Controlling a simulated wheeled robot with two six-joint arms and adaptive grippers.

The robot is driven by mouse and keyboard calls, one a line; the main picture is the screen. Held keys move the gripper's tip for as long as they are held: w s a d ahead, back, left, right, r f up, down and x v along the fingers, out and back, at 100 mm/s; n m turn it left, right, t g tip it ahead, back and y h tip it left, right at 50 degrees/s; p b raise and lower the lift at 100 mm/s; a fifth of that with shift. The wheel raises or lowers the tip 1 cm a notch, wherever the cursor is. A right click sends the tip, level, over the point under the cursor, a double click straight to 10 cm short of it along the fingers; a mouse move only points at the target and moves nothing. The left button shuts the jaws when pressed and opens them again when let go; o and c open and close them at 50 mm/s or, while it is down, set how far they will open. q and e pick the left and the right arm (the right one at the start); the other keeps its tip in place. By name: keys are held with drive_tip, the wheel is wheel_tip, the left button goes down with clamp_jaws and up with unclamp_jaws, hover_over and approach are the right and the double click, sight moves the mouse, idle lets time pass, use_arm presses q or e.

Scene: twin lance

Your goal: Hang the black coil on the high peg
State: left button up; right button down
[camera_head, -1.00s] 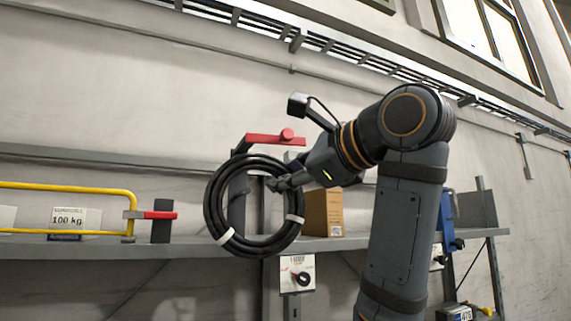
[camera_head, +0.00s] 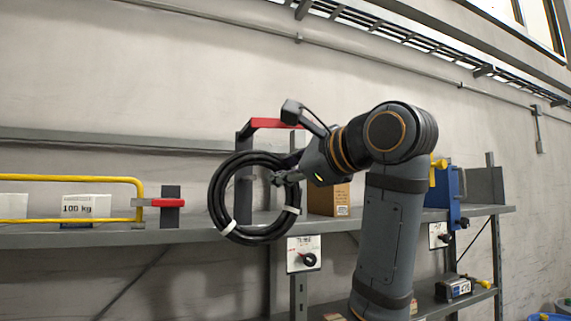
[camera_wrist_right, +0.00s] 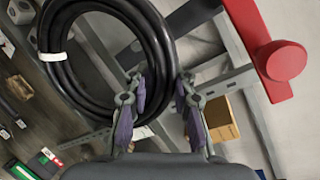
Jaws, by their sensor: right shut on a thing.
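The black coil (camera_head: 217,205) is a round bundle of cable with white ties, hanging upright in front of the shelf. My right gripper (camera_head: 276,178) is shut on the coil's right side; the wrist view shows the cable (camera_wrist_right: 158,50) between its two fingers (camera_wrist_right: 162,92). The high peg (camera_head: 272,123) is a red bar on a grey upright, just above the coil in the head view; my wrist partly covers its right end. In the wrist view the peg (camera_wrist_right: 283,60), with its round end, is to the right of the coil, apart from it. My left gripper is not in view.
The grey shelf (camera_head: 110,237) runs behind the coil. A yellow rail (camera_head: 100,180) and a lower red peg (camera_head: 168,203) are at left. A cardboard box (camera_head: 328,200) stands behind my right wrist, and a blue holder (camera_head: 443,187) is farther right.

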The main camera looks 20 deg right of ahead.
drive_tip(key=w+f+p, duration=0.1)
drive_tip(key=w, duration=0.6)
drive_tip(key=shift+p, duration=0.4)
drive_tip(key=shift+a, duration=0.1)
idle(0.5)
